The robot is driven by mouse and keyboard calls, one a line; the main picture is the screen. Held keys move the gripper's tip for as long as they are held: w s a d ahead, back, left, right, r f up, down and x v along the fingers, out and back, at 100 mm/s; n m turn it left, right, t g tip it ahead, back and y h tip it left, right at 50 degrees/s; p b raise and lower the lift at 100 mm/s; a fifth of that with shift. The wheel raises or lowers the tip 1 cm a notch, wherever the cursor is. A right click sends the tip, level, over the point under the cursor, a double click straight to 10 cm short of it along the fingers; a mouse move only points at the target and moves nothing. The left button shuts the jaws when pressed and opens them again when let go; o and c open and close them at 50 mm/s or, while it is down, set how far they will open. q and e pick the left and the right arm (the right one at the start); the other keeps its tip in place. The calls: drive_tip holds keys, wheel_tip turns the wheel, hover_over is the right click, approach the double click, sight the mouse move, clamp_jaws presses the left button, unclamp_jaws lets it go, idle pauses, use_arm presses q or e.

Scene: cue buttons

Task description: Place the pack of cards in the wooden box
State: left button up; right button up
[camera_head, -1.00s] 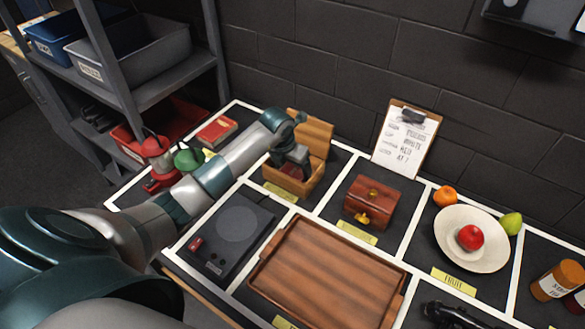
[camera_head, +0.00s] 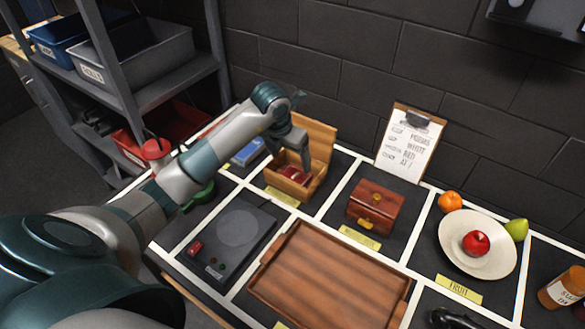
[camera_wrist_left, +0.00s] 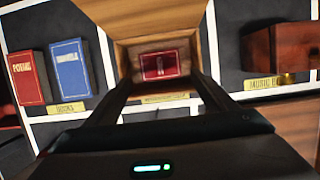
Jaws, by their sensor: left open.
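The wooden box (camera_head: 288,180) stands open near the back of the table, its lid raised at the back; it also shows in the left wrist view (camera_wrist_left: 205,55). A dark red pack of cards (camera_head: 295,174) lies inside it, on the box floor in the left wrist view (camera_wrist_left: 160,65). My left gripper (camera_head: 292,158) is above the box opening, open and empty. Its two fingers (camera_wrist_left: 160,92) are spread apart in the left wrist view, with the pack seen beyond them. My right gripper is not in view.
A brown chest (camera_head: 375,206) stands right of the box, a blue book (camera_head: 248,152) left. A wooden tray (camera_head: 325,275) and a dark device (camera_head: 228,240) lie in front. A clipboard (camera_head: 410,142) and a fruit plate (camera_head: 475,255) are to the right.

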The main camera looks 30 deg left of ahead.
use_arm(q)
drive_tip(key=shift+v, duration=1.7)
